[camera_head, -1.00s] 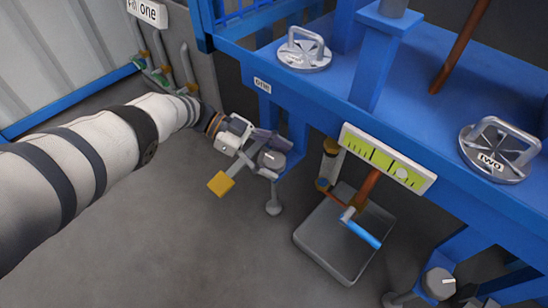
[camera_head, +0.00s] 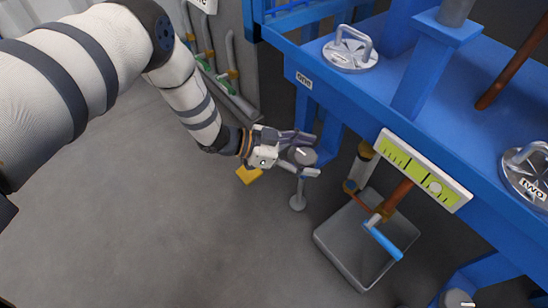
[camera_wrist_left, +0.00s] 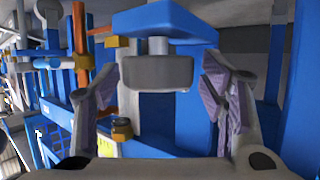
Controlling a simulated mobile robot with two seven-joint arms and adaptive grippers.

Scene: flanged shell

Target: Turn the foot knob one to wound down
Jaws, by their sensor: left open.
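My left gripper (camera_head: 310,158) is open, with one finger on either side of the knob. In the left wrist view the knob (camera_wrist_left: 157,72) hangs below a blue plate, centred between the spread fingers (camera_wrist_left: 160,88), with a visible gap on both sides. I cannot tell how far the knob is wound. My right gripper is not in view.
The blue frame (camera_head: 350,95) carries a round handled lid (camera_head: 350,50) and another labelled "two" (camera_head: 528,172). A yellow-green gauge (camera_head: 424,170) hangs above a grey tray (camera_head: 345,245) and a blue-handled lever (camera_head: 382,242). A yellow square (camera_head: 249,175) shows below my gripper. Floor at left is clear.

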